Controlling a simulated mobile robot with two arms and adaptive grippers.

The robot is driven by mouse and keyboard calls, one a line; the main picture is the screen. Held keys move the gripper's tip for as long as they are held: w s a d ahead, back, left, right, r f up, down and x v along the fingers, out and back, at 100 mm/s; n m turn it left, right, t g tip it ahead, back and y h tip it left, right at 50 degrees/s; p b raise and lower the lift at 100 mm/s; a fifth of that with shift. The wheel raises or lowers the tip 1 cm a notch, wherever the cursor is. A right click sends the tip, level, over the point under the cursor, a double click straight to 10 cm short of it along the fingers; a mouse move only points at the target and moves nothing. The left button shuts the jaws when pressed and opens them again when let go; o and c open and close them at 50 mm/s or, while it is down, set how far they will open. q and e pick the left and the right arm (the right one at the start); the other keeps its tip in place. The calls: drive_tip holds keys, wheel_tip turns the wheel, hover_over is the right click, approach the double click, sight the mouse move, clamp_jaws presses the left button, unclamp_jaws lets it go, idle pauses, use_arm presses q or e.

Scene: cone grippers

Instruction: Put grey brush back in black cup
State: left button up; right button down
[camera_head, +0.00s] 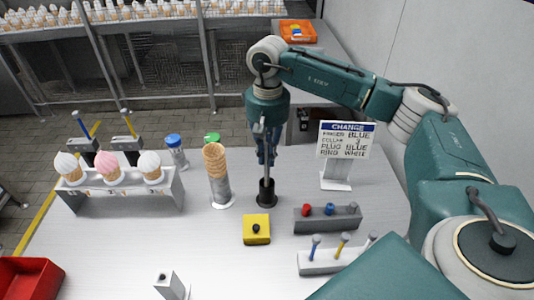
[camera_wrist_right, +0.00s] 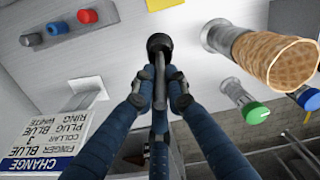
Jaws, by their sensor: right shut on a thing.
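The black cup (camera_head: 266,193) stands on the light table near its middle, and it also shows at the top of the right wrist view (camera_wrist_right: 158,43). My right gripper (camera_head: 266,150) points down above the cup. It is shut on the thin grey brush (camera_head: 267,170), which hangs upright. In the right wrist view the brush (camera_wrist_right: 160,82) runs between the fingertips toward the cup. Its lower end lines up with the cup's mouth; how far it is inside is hidden. My left gripper is not in view.
A waffle cone on a grey stand (camera_head: 221,188) is close left of the cup. A yellow block (camera_head: 257,236) and a grey rack with coloured knobs (camera_head: 328,219) lie in front. A sign (camera_head: 346,142) stands right. A cone holder (camera_head: 125,194) is at left.

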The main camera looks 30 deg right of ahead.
drive_tip(key=shift+f+b, duration=0.85)
drive_tip(key=shift+f, duration=0.35)
drive_tip(key=c, duration=1.7)
unclamp_jaws()
drive_tip(key=shift+o, duration=0.2)
drive_tip(key=r, duration=1.2)
drive_tip(key=shift+w+d, duration=0.15)
drive_tip(key=shift+w, duration=0.05)
